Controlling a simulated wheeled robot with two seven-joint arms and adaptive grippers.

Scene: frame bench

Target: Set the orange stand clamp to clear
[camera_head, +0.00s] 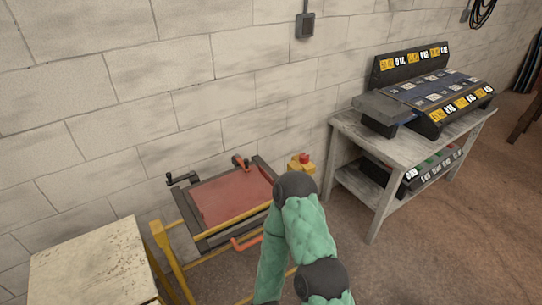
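A frame bench holds a flat red-brown panel (228,196) in a dark frame with yellow rails. A bright orange bent bar (246,242) sits at the front edge of the bench, partly behind my green-sleeved arm. A smaller red-orange lever (241,163) stands at the back edge of the panel. I cannot tell for certain which of these two is the stand clamp, and no setting marks are readable. My bent arm reaches up from the bottom in front of the bench's right side. Neither gripper is in view.
A black crank (182,179) sticks out at the bench's back left. A yellow box with a red button (303,161) stands behind my arm. A worn table (92,268) is at lower left. A grey shelf table (408,146) with labelled racks stands right. Brown floor lies open at lower right.

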